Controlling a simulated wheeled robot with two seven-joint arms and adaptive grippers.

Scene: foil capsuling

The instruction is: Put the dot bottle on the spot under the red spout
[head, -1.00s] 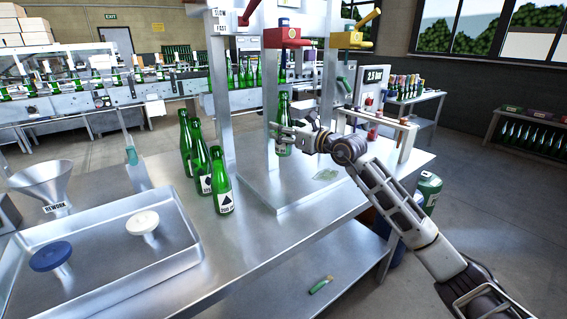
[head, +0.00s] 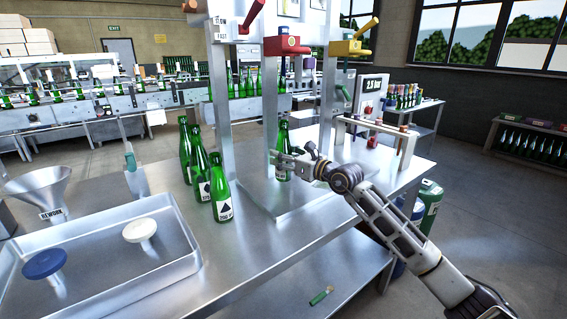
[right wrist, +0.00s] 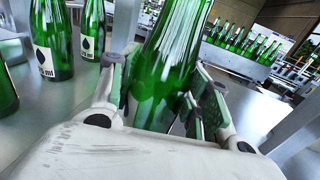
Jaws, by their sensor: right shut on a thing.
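My right gripper (head: 285,163) is shut around the lower body of a green bottle (head: 283,138), held upright below the red spout (head: 280,45). The bottle's neck top is well below the spout. Its base is close to the metal plate (head: 310,196) of the stand; I cannot tell whether it touches. The fingers hide much of its label, so its mark is unclear. In the right wrist view the green bottle (right wrist: 172,60) stands between both fingers. The spot under the spout is hidden. My left gripper is not in view.
Several green bottles (head: 221,190) stand left of the stand; in the right wrist view a nearby bottle (right wrist: 52,40) has a drop label. A yellow spout (head: 348,48) is to the right. A metal tray (head: 110,285) is front left. The bench's front middle is clear.

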